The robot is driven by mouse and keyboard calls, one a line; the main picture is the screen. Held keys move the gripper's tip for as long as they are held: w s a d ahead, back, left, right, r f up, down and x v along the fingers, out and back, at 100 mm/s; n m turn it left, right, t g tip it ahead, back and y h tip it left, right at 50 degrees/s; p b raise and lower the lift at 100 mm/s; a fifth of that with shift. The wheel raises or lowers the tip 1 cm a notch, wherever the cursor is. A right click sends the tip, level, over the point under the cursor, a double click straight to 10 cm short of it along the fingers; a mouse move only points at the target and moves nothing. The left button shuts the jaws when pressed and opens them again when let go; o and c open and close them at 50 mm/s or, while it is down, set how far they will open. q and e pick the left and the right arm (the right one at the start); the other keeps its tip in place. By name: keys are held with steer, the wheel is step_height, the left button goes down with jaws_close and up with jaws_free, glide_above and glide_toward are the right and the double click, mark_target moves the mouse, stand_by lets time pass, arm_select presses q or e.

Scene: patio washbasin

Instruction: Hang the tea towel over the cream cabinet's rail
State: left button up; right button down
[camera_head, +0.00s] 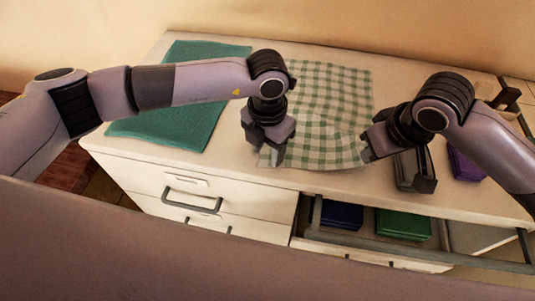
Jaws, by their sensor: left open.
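The green-and-white checked tea towel (330,92) lies spread on the top of the cream cabinet (215,165), its near edge rumpled close to the front. My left gripper (268,150) is open over the towel's near left part; whether it touches the cloth is unclear. My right gripper (370,150) is at the towel's near right edge; its fingers are seen edge-on, and I cannot tell whether cloth is between them. The grey rail (420,250) runs along the cabinet's front at the right, with no towel over it.
A teal cloth (185,105) lies flat on the top at the left. A dark grey object (415,172) and a purple stack (466,164) are at the right. Behind the rail are blue (342,215) and green (403,224) stacks. A drawer handle (192,201) juts out at the left.

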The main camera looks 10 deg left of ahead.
arm_select(q)
steer(key=shift+f, duration=0.1)
jaws_close()
stand_by(0.3)
steer(key=shift+r, duration=2.55)
